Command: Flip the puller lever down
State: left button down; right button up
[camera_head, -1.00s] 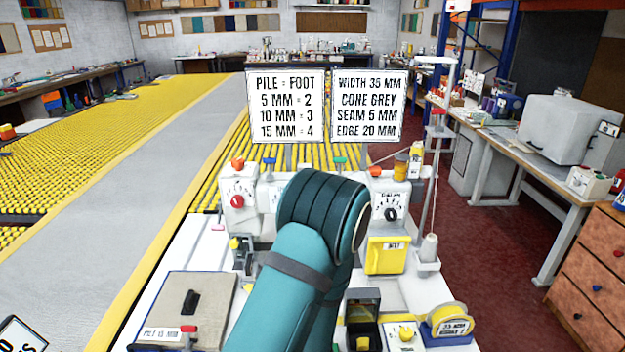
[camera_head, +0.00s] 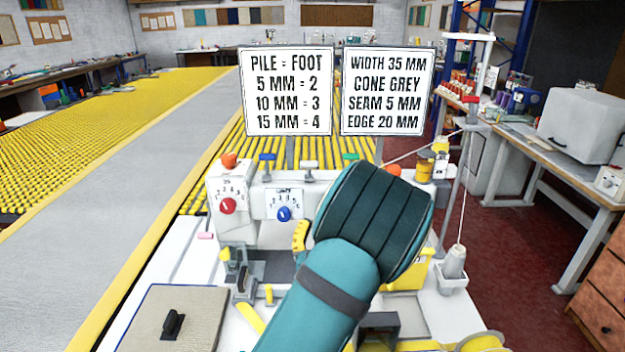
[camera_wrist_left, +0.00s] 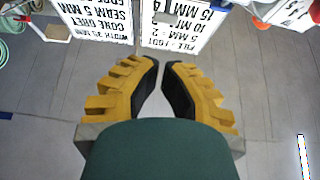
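The white binding machine (camera_head: 237,195) stands ahead on a white table. Its front has a red dial (camera_head: 228,206) and a blue dial (camera_head: 284,213). Coloured handles stand along its top: orange (camera_head: 229,160), blue (camera_head: 267,157), white (camera_head: 309,166) and green (camera_head: 350,157). No label shows which part is the puller lever, so I cannot tell it apart. My left arm covers the machine's right part in the head view. In the left wrist view my left gripper (camera_wrist_left: 162,66) is empty, its yellow fingers slightly apart at the tips. My right gripper is out of view.
Two signs (camera_head: 287,92) (camera_head: 387,92) stand behind the machine. A grey thread cone (camera_head: 455,262) stands at its right. A flat board with a black handle (camera_head: 172,324) lies at the front left. A roller conveyor (camera_head: 90,135) runs at the left; a workbench (camera_head: 560,165) stands at the right.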

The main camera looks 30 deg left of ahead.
aim_at(309, 171)
pick_arm(q)
jog(key=shift+w+f, duration=0.1)
jog(key=shift+f, duration=0.1)
jog(key=shift+r, duration=0.1)
jog(key=p+x, duration=0.2)
jog(key=x, duration=1.2)
